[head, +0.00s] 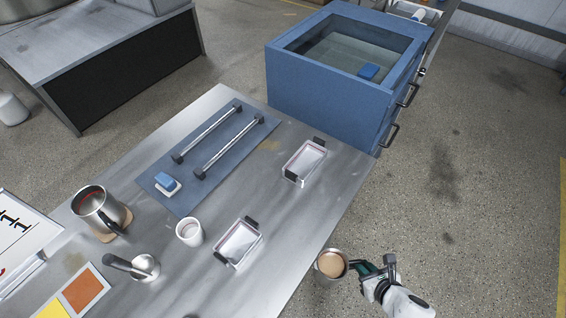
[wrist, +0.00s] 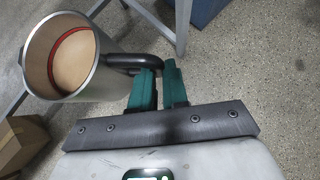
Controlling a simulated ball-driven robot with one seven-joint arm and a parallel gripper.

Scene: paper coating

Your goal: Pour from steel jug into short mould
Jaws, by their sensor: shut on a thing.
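My gripper (head: 389,268) is shut on the black handle of a steel jug (head: 320,271). The jug holds a tan liquid and is off the table's right edge, above the floor. In the wrist view the green fingers (wrist: 160,85) close on the handle and the jug (wrist: 97,83) is at the left, its red inner line showing. Two clear rectangular moulds with dark end clips stand on the table: a nearer mould (head: 237,243), left of the jug, and a farther mould (head: 305,160). I cannot surely tell which is the short one.
Another steel jug (head: 88,208) stands on a cork mat at left. A white cup (head: 189,232) and a small steel pot (head: 145,267) are near the nearer mould. A blue mat (head: 203,185) holds two rods. A blue water tank (head: 310,98) stands behind.

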